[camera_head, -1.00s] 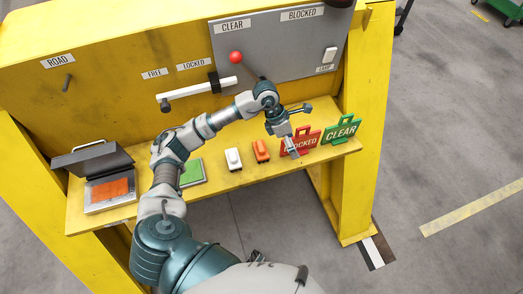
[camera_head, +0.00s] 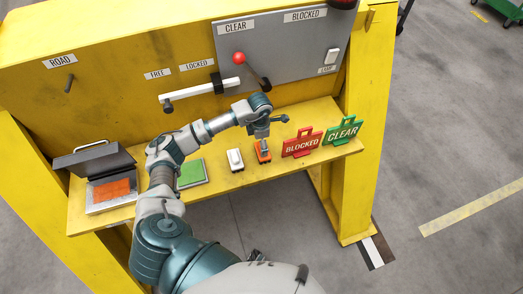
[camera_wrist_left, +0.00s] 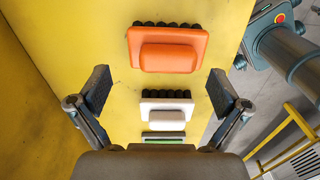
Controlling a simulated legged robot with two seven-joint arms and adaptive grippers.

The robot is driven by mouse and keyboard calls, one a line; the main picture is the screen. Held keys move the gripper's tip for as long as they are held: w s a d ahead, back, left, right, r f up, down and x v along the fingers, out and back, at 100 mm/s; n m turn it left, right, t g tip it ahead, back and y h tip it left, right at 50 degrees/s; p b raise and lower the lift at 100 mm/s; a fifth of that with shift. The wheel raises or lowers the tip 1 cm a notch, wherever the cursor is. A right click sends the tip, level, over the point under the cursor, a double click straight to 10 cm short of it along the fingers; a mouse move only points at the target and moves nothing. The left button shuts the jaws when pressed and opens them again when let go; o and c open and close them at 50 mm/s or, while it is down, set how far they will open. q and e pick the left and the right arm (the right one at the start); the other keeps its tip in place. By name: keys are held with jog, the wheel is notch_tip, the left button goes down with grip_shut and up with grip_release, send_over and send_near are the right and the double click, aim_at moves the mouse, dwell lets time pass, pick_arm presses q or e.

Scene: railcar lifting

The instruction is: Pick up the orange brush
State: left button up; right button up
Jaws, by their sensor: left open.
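The orange brush (camera_head: 263,157) lies on the yellow shelf (camera_head: 232,181), with my left gripper (camera_head: 263,146) over it in the head view. In the left wrist view the orange brush (camera_wrist_left: 168,50) shows whole, with dark bristles along its far edge. My left gripper (camera_wrist_left: 158,88) is open there, its two fingers wide apart, and nothing is between the pads. The brush lies beyond the fingertips, roughly centred between them. My right gripper is not in view.
A white brush (camera_head: 235,160) lies just left of the orange one. Red BLOCKED (camera_head: 302,143) and green CLEAR (camera_head: 341,131) signs stand to the right. A green pad (camera_head: 191,174) and an open case with an orange pad (camera_head: 110,190) are at left. A red-knobbed lever (camera_head: 239,58) is above.

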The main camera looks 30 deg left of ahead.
aim_at(257, 147)
pick_arm(q)
jog(key=f, duration=0.2)
jog(key=d+f, duration=0.1)
jog(key=f, duration=0.1)
jog(key=shift+s+f+p, duration=0.15)
jog(key=shift+f+p, duration=0.1)
jog(key=shift+p, duration=0.05)
jog(key=shift+s+d+f, duration=0.25)
jog(key=shift+s+d, duration=0.05)
jog(key=shift+a+f, duration=0.15)
jog(key=shift+a, duration=0.15)
jog(key=c, duration=0.9)
jog(key=shift+w+a, duration=0.2)
jog(key=shift+w, duration=0.05)
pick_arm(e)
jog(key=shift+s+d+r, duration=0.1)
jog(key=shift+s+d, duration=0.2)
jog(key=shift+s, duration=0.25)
